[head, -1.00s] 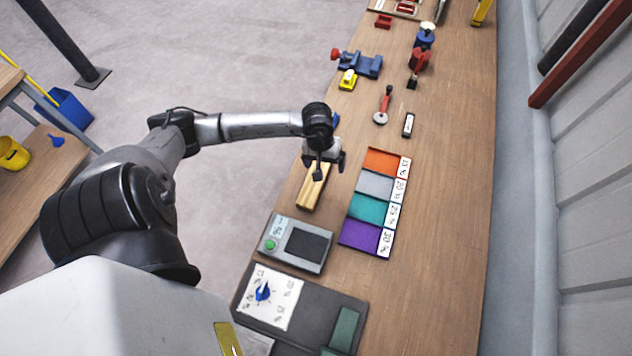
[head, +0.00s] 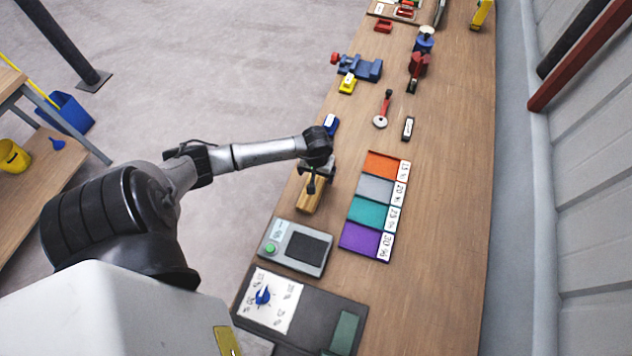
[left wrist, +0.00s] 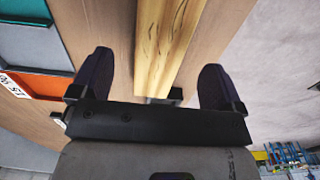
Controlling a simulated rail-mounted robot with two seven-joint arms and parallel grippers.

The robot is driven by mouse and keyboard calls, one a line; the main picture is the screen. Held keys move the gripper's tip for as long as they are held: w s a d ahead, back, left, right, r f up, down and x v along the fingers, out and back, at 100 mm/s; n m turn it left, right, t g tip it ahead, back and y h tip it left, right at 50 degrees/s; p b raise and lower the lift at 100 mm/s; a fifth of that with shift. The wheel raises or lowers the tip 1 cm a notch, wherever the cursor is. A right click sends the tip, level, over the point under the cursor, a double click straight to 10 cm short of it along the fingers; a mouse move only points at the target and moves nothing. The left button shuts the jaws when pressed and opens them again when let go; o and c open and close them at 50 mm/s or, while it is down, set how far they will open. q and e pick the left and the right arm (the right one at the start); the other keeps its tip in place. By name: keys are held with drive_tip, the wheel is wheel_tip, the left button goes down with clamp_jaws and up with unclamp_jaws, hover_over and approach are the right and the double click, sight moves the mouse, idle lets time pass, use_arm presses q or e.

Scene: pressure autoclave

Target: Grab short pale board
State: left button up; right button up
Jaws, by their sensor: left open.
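A pale wooden board (head: 309,200) lies near the left edge of the long bench in the head view, partly hidden by my gripper. In the left wrist view the pale board (left wrist: 168,40) runs lengthwise between the fingers, with dark streaks and a lengthwise line on it. I cannot tell whether this is one board or two side by side. My left gripper (head: 316,178) is over the board's far part, open and empty. In the left wrist view the open gripper (left wrist: 157,68) has one finger on each side of the board, with gaps on both sides. My right gripper is not in view.
A grey device with a green button (head: 296,246) stands nearer on the bench. Orange, grey, teal and purple trays (head: 372,212) lie to the right. A blue object (head: 331,124) is just beyond the gripper. The bench (head: 440,200) is clear right of the trays.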

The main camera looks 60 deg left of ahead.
sight(316, 181)
use_arm(q)
drive_tip(key=shift+s+f+p, duration=0.1)
drive_tip(key=shift+f+p, duration=0.2)
drive_tip(key=shift+f, duration=1.95)
drive_tip(key=shift+c, duration=0.4)
drive_tip(key=c, duration=1)
